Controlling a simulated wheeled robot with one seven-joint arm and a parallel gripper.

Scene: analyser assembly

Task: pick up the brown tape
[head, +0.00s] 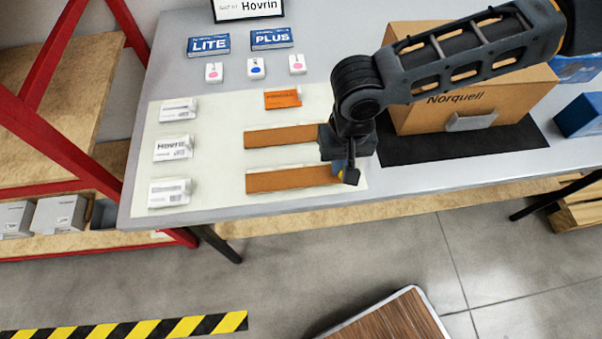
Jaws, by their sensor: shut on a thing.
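Two long brown strips of tape lie across the pale mat (215,128) in the head view. The upper brown tape (282,137) has its right end beside my wrist. The lower brown tape (288,179) runs right up to my gripper (346,174). My gripper points down at the mat's right edge and is shut on the right end of the lower tape. The fingers largely hide the grip, and a little blue and yellow shows between them. I cannot tell whether the tape is lifted.
White labelled packs (172,150) line the mat's left side, with an orange pack (282,97) above the strips. A large cardboard box (430,110) on a black mat (400,152) stands close right of my gripper. The table's front edge (250,213) is near.

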